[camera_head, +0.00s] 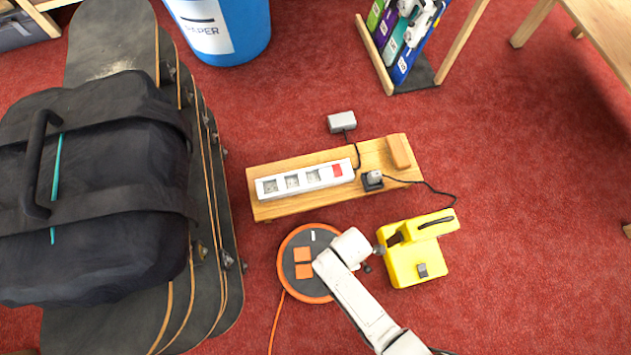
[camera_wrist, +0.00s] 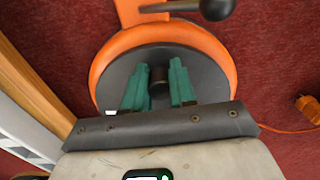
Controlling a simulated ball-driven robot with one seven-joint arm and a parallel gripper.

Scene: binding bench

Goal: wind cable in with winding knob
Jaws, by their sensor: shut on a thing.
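The cable reel (camera_head: 291,285) lies on the red carpet, with an orange rim, a dark grey disc and orange patches. It also shows in the wrist view (camera_wrist: 205,72). My gripper (camera_wrist: 158,88) has teal fingers shut on the winding knob (camera_wrist: 158,74), a short dark peg on the disc, one finger on each side. In the head view my white wrist covers the disc's right part and hides the fingertips. The orange cable (camera_head: 274,322) runs from the rim down out of the head view. It shows again in the wrist view at the right (camera_wrist: 285,130).
A wooden board with a white power strip (camera_head: 305,179) lies just behind the reel. A yellow case (camera_head: 420,262) stands close to its right. Skateboards under a black bag (camera_head: 95,190) fill the left. A dark ball-ended lever (camera_wrist: 215,9) sticks out near the reel.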

